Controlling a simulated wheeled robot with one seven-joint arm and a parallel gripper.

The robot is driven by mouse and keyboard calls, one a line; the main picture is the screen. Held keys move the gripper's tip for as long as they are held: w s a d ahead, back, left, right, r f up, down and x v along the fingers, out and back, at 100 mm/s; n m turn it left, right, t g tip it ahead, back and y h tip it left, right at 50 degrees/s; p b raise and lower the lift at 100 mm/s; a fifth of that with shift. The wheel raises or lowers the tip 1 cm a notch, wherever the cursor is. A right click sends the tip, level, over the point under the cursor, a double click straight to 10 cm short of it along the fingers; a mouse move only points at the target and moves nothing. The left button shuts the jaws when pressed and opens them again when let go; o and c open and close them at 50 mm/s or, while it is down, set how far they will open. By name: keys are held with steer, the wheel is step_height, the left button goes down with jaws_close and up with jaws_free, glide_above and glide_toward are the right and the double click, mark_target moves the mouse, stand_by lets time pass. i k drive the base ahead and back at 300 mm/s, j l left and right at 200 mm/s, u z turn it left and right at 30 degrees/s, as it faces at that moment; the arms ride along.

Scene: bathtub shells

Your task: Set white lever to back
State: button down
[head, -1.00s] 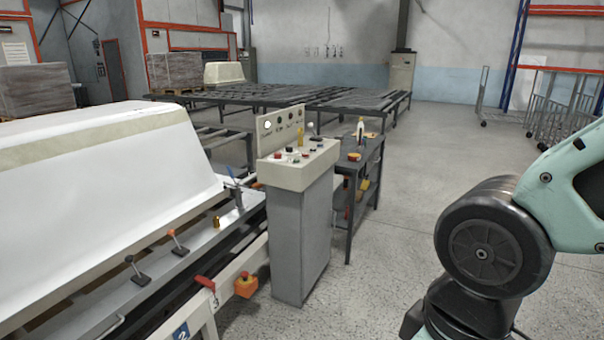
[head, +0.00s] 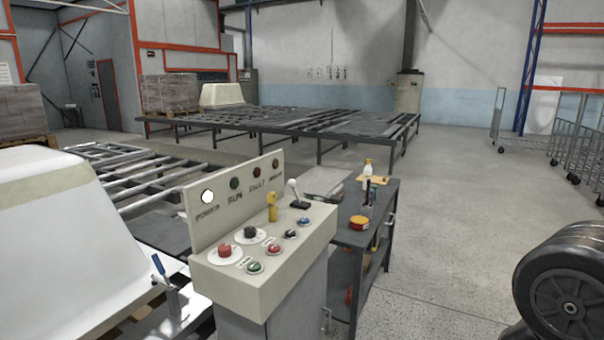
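The white lever (head: 293,190) stands on the sloped top of the grey control console (head: 248,297), at its far right corner. It has a pale round knob on a short shaft rising from a dark base plate. It looks near upright, with its knob tipped slightly left in the picture; its exact setting is hard to tell. Nothing touches it.
The console also carries a yellow lever (head: 271,206), a red knob (head: 224,250) and several buttons. A dark workbench (head: 378,228) with bottles stands right behind it. A white bathtub shell (head: 50,250) is at left. Open floor (head: 450,240) lies to the right.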

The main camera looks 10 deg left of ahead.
mark_target(292, 182)
steer(key=i+l+u, duration=0.15)
steer(key=i+u, duration=0.25)
steer(key=i, duration=0.25)
steer(key=i+l+u, duration=0.4)
steer(key=i, duration=0.25)
steer(key=i+l+u, duration=0.35)
steer(key=i+l, duration=0.15)
steer(key=i, duration=0.1)
